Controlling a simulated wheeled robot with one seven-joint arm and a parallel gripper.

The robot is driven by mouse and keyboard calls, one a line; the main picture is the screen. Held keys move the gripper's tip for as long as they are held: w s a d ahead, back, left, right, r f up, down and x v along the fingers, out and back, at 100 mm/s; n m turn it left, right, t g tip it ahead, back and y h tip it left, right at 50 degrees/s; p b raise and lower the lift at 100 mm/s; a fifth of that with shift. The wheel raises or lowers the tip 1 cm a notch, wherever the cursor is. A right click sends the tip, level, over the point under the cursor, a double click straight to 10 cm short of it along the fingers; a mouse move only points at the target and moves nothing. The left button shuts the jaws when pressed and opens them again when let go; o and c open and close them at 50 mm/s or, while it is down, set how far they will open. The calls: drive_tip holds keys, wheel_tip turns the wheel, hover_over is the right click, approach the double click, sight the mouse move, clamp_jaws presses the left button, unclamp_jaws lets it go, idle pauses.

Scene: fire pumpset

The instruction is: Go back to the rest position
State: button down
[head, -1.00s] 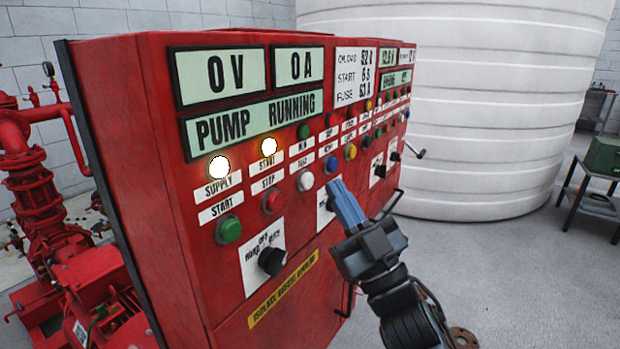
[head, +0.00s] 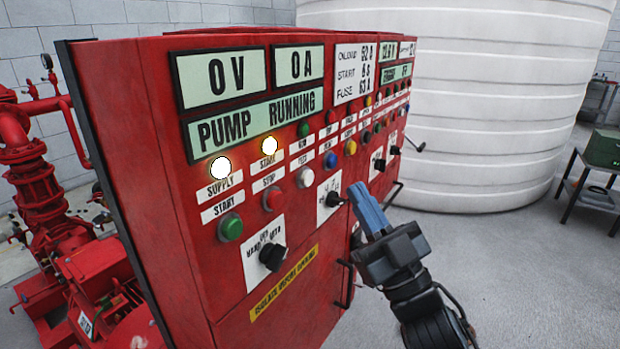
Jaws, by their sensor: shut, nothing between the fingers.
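My gripper (head: 369,208) is in the lower right of the head view, its blue fingers shut with nothing between them. The fingers point up and to the left, in front of the right part of the red control panel (head: 165,190). A selector knob (head: 334,199) on a white plate shows just left of the fingertips. I see no clear contact between the fingers and the panel. Two lamps (head: 220,168) glow white at the left, and the displays read 0 V, 0 A and PUMP RUNNING (head: 255,122).
A large white tank (head: 460,110) stands behind the panel. Red pump pipework (head: 40,190) is at the left. A dark table (head: 590,190) with a green box (head: 605,149) is at the right. Panel handles (head: 346,285) stick out near my arm. Grey floor (head: 520,270) is open at the right.

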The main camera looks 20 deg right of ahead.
drive_tip(key=s+f+m+g+h, duration=0.2)
drive_tip(key=s+f+h, duration=0.1)
drive_tip(key=s+f, duration=0.5)
drive_tip(key=s+f+m+g+h, duration=0.25)
drive_tip(key=s+f, duration=0.25)
drive_tip(key=s, duration=0.6)
drive_tip(key=s+f+m+g+h, duration=0.2)
drive_tip(key=s+g, duration=0.4)
drive_tip(key=s, duration=1.3)
drive_tip(key=shift+s+a+f+m+h, duration=0.25)
drive_tip(key=shift+a+m+h, duration=0.1)
drive_tip(key=shift+a+m, duration=0.1)
